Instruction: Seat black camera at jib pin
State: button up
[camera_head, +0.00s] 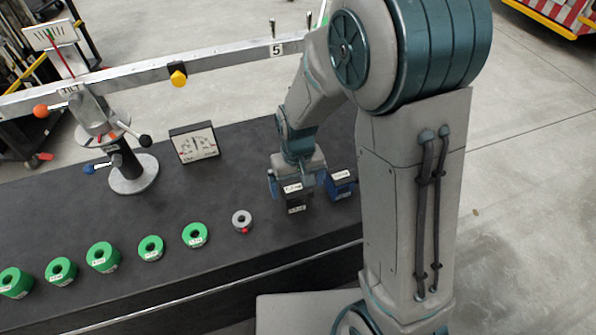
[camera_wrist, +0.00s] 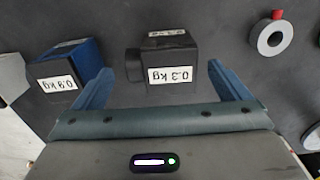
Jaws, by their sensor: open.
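The black camera (camera_head: 295,203), a small box labelled 0.3 kg, stands on the dark bench top. It also shows in the wrist view (camera_wrist: 180,57), with a round lens-like part on its left side. My gripper (camera_head: 297,186) is open above the black camera. In the wrist view its blue fingers (camera_wrist: 160,72) are apart on either side of the camera, with gaps visible. The silver jib beam (camera_head: 220,62) crosses behind the bench. An upright pin (camera_head: 272,27) stands on it by the label 5; another stands farther right, partly near my arm.
A blue camera box (camera_head: 343,184) labelled 0.9 kg stands close right of my gripper. Several green ring weights (camera_head: 103,257) and a grey ring (camera_head: 242,220) lie along the front. A meter (camera_head: 195,143) and the jib's pivot stand (camera_head: 130,172) are farther left.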

aim_at(297, 187)
jog(key=shift+f, duration=0.9)
jog(key=c, duration=1.1)
jog(key=shift+o, duration=0.2)
jog(key=shift+r+p, duration=0.9)
jog(key=shift+r, duration=0.4)
jog(key=shift+r+p, duration=1.95)
jog(key=shift+r, duration=0.55)
notch_tip(297, 187, up, 8)
jog(key=p, duration=0.5)
jog(key=shift+f+p, duration=0.2)
jog(key=shift+p, duration=0.15)
